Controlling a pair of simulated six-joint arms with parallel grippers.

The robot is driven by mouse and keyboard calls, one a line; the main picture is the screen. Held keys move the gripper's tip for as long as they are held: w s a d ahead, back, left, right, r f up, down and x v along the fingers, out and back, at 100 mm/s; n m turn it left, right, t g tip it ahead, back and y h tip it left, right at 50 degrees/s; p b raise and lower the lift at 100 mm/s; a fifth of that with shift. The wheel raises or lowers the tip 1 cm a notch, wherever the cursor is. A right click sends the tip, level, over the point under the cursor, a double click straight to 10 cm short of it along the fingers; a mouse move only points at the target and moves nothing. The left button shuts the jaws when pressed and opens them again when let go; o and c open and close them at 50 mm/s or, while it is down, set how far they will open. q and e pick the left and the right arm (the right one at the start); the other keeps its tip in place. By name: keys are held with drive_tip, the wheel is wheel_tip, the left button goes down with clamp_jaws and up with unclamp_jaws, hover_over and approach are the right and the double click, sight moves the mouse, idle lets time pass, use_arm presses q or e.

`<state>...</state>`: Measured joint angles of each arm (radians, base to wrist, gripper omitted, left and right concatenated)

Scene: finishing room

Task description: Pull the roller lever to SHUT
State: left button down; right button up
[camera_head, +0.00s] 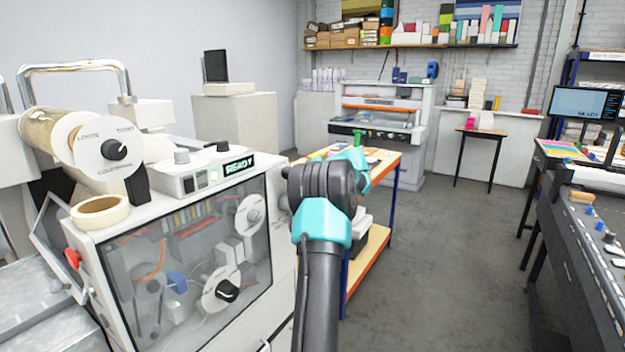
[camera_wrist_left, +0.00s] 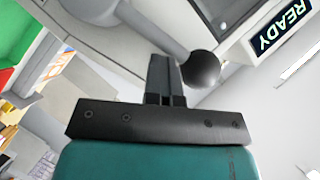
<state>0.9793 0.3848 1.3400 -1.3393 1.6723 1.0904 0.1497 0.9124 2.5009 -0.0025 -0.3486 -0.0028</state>
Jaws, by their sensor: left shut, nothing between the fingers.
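In the left wrist view a grey lever rod (camera_wrist_left: 150,28) runs down from the upper left and ends in a dark ball knob (camera_wrist_left: 201,70). My left gripper (camera_wrist_left: 166,62) is shut and empty, with its narrow fingertips right by the rod, just left of the knob. I cannot tell whether they touch it. A READY display (camera_wrist_left: 284,27) is at the upper right of that view. I cannot make out a SHUT mark. In the head view, one of my arms stands in the middle and no gripper jaws show. My right gripper is not in view.
A white machine (camera_head: 285,310) with a glass front, film roll (camera_head: 50,132) and READY display (camera_head: 240,165) fills the left. A tape roll (camera_head: 98,211) lies on top. An orange-edged table (camera_head: 378,240) stands behind my arm. A dark console (camera_head: 575,250) is at right; the floor between is clear.

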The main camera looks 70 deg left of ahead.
use_arm(q)
drive_tip(key=shift+s+d+f, duration=0.15)
drive_tip(key=shift+s+d, duration=1.25)
drive_tip(key=shift+s, duration=0.25)
drive_tip(key=a+r+v, duration=0.1)
drive_tip(key=a+v, duration=0.1)
drive_tip(key=v, duration=1.1)
drive_tip(key=shift+w+a, duration=0.25)
drive_tip(key=shift+a, duration=0.1)
